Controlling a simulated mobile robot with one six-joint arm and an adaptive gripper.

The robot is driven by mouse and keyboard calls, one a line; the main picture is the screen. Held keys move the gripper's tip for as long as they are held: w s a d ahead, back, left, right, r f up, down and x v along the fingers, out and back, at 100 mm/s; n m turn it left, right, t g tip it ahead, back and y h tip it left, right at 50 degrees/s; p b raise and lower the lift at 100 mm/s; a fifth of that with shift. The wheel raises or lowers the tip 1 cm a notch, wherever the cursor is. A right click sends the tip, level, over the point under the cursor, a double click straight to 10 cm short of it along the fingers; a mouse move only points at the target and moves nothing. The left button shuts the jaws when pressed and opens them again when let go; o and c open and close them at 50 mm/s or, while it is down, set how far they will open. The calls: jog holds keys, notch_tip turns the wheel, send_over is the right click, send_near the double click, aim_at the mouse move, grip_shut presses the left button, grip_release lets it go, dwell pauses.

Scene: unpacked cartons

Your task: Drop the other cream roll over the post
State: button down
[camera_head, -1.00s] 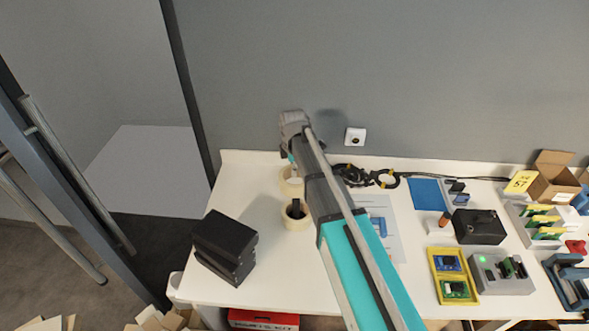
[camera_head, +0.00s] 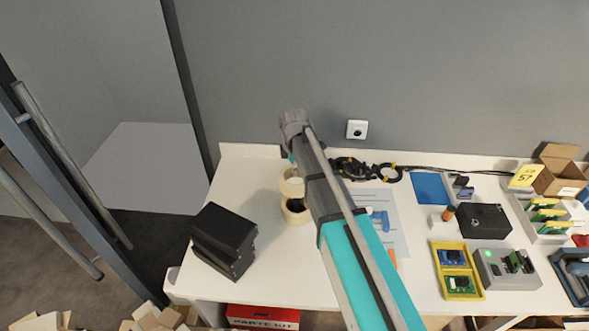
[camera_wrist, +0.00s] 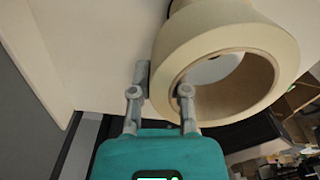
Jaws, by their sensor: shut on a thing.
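My gripper (camera_wrist: 163,85) is shut on the wall of a cream roll (camera_wrist: 268,35), one finger outside and one inside its hollow core. In the head view the held cream roll (camera_head: 290,187) is partly hidden by my arm. It appears just above and behind the other cream roll (camera_head: 294,216), overlapping it in the picture; I cannot tell whether they touch. A dark shape, likely the post (camera_head: 297,205), shows inside the lower roll's opening. My fingertips are hidden in the head view. A pale curved edge at the top of the wrist view may be the other roll.
A stack of black boxes (camera_head: 224,238) stands left of the rolls on the white table (camera_head: 270,270). Black cable coils (camera_head: 350,169), a paper sheet with blue parts (camera_head: 377,220) and a yellow tray (camera_head: 457,283) lie to the right. The wall is close behind.

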jog(key=shift+f, duration=0.3)
jog(key=shift+f+b, duration=1.75)
jog(key=shift+b, duration=0.25)
jog(key=shift+f, duration=0.1)
jog(key=c, duration=0.5)
grip_release()
jog(key=o, duration=0.4)
jog(key=shift+r, duration=0.2)
